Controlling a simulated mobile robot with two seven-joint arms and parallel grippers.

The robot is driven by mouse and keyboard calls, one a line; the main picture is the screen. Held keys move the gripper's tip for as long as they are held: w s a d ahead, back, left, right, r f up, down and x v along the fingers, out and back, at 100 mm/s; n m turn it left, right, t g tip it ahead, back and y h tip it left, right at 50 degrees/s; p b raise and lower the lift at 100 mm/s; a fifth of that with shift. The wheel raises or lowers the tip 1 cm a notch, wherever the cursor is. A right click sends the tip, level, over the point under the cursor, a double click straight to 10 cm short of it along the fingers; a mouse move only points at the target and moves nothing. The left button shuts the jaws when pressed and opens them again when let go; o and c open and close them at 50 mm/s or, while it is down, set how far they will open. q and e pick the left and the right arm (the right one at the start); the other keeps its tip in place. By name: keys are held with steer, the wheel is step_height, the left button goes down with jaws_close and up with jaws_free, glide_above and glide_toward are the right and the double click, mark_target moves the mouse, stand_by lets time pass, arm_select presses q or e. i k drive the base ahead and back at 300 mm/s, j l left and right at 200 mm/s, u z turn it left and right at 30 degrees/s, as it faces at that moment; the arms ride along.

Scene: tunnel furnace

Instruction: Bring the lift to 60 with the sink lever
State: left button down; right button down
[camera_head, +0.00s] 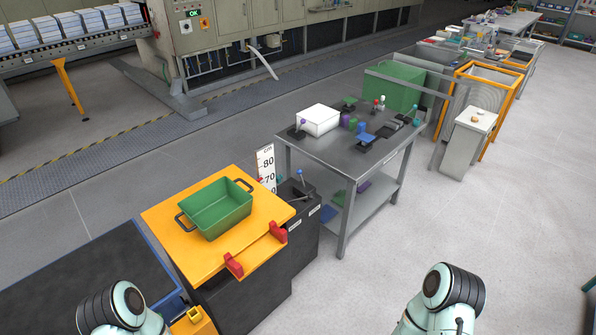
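The lift has an orange top plate (163,214) on a dark body (290,262). A white scale (266,163) marked in cm stands behind its right corner; 80 and 70 are readable, and the mark below is mostly hidden by the plate. A small red spot shows at the scale's left edge near 70; I cannot tell the exact reading. A lever with a blue knob (299,172) rises from a dark labelled box (304,217) right of the plate. I cannot read which lever it is. Only my arm links show at the bottom; both grippers are out of view.
A green tub (216,209) with dark handles sits on the plate, beside two red blocks (234,265) at its front edge. A grey worktable (345,165) with a white box (317,120) stands behind right. Open floor lies to the right.

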mark_target(299, 173)
steer(key=i+l+u, duration=0.15)
steer(key=u, duration=0.85)
steer(key=i+l+u, duration=0.1)
steer(key=l+u, duration=0.25)
steer(key=l, duration=0.15)
steer(key=l+u, duration=0.35)
steer(key=l, duration=0.15)
steer(key=l+u, duration=0.25)
steer(key=l, duration=1.85)
steer(key=i, duration=0.05)
